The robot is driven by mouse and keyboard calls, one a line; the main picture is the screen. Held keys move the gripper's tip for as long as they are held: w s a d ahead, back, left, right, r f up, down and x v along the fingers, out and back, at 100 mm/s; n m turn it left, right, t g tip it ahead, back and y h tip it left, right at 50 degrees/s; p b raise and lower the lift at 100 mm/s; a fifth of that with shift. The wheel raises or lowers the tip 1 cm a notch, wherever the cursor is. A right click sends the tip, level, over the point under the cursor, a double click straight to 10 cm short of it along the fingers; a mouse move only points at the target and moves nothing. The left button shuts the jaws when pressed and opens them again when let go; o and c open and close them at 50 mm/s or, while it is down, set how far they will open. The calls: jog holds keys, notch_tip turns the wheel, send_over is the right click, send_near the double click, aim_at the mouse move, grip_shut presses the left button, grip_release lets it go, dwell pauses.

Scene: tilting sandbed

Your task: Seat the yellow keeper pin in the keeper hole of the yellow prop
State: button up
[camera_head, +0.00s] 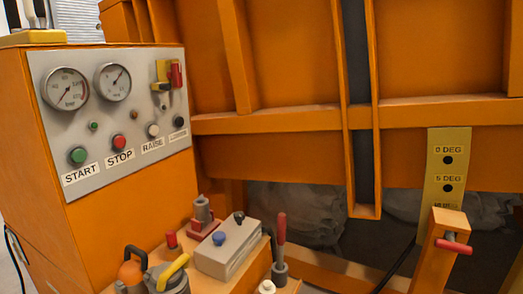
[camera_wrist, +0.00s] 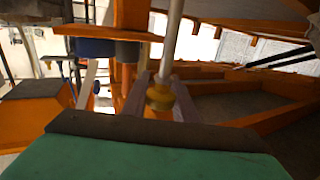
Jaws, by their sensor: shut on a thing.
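In the wrist view my gripper (camera_wrist: 160,90) has its two grey-mauve fingers closed around a small yellow knob, which looks like the head of the yellow keeper pin (camera_wrist: 160,98). A pale grey rod (camera_wrist: 172,45) runs from the knob toward the top of the picture; it looks like the pin's shaft. Its far end is out of the picture. I cannot pick out the yellow prop or its keeper hole for certain in either view. My gripper does not show in the head view.
In the head view a control cabinet (camera_head: 120,215) stands left, with tools on a shelf (camera_head: 290,287) below. A yellow plate (camera_head: 434,195) marked 0 DEG and 5 DEG hangs at right, behind an orange post (camera_head: 432,268) with a red-handled pin (camera_head: 455,246). Orange beams fill the back.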

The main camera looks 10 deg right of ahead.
jog(key=shift+r, duration=0.1)
jog(key=w+a+r+p, duration=0.4)
jog(key=a+p, duration=0.2)
jog(key=shift+a, duration=0.15)
dwell(0.3)
jog(key=shift+r+p, duration=0.1)
jog(key=shift+p, duration=0.85)
notch_tip(320, 180, down, 6)
jog(key=b, duration=0.1)
jog(key=shift+b, duration=0.35)
jog(key=shift+p, duration=1.7)
dwell(2.0)
jog(key=shift+f, duration=0.75)
dwell(0.7)
